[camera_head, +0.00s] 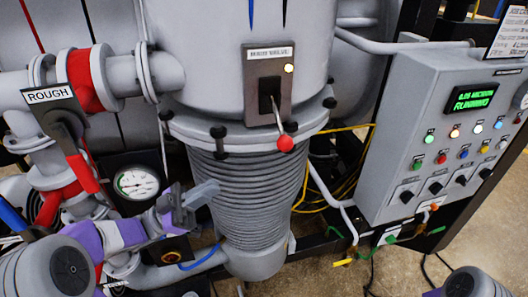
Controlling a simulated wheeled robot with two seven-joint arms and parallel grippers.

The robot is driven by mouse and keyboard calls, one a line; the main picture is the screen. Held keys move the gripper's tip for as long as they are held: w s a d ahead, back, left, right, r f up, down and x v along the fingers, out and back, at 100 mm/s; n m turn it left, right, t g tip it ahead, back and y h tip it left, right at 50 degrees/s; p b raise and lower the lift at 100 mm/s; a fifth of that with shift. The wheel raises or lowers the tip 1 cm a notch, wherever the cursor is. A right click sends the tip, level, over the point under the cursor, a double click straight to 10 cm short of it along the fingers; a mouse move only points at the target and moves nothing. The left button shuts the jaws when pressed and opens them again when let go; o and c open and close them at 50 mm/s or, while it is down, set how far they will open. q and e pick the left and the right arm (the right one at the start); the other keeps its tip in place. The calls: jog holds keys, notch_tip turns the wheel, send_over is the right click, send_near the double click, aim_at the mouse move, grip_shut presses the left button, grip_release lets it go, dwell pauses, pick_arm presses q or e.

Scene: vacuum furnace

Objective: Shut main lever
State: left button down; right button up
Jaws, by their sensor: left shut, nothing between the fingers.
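The main lever (278,117) is a thin metal rod with a red ball on its end. It comes out of a black slot in a grey plate (254,82) on the front of the large grey cylinder and points downward. A small light on the plate glows pale yellow. My left gripper (204,194) is shut and empty, below and to the left of the red ball, in front of the ribbed column and apart from the lever. My right gripper is out of view; only part of my right arm shows at the bottom right corner.
A red-handled lever labelled ROUGH (80,168) and a round gauge (137,183) stand left, close to my left arm. A grey control box (390,125) with lit buttons, switches and a green RUNNING display is at right. Yellow cables and pipes run between it and the ribbed column (250,200).

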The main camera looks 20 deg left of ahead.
pick_arm(q)
jog(key=p, duration=0.2)
send_near(281, 127)
jog(key=d, duration=0.2)
jog(key=d+r, duration=0.1)
jog(key=d, duration=0.2)
jog(key=shift+d+r, duration=0.1)
jog(key=shift+d, duration=0.05)
